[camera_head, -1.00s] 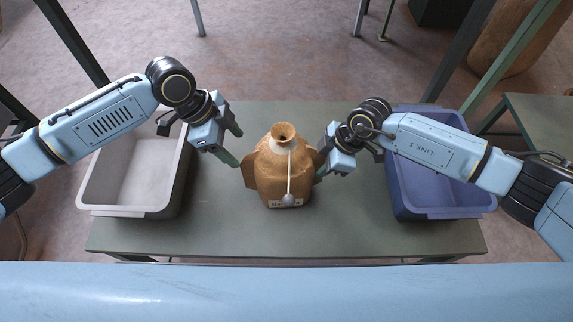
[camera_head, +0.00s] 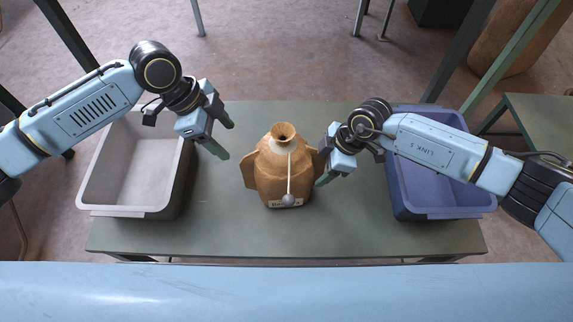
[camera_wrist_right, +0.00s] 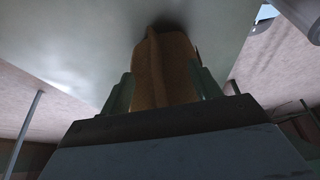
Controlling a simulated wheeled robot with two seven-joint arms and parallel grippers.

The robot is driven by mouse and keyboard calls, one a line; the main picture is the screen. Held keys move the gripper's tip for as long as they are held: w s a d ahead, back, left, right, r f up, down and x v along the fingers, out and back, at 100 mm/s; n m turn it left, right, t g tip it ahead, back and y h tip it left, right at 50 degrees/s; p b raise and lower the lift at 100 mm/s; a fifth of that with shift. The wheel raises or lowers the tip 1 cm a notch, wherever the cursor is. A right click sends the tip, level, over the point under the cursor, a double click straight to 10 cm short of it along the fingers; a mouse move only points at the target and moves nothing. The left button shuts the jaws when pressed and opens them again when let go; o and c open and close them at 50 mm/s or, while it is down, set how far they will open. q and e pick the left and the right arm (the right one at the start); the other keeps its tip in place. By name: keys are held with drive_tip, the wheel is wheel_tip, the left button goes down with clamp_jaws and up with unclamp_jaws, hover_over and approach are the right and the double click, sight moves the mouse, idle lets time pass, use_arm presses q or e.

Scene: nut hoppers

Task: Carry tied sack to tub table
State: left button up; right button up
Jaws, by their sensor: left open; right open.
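My right gripper (camera_head: 322,168) is open at the sack's right side flap. In the right wrist view the brown sack (camera_wrist_right: 165,72) shows between the two green fingers; whether they touch it I cannot tell.
A pale grey tub (camera_head: 125,212) stands at the table's left and a blue tub (camera_head: 440,213) at its right. Another green table (camera_head: 545,125) is at the far right. A large brown sack (camera_head: 510,40) stands behind it. Dark and green posts rise at both sides.

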drive_tip(key=v, duration=1.2)
drive_tip(key=shift+s+a, duration=0.1)
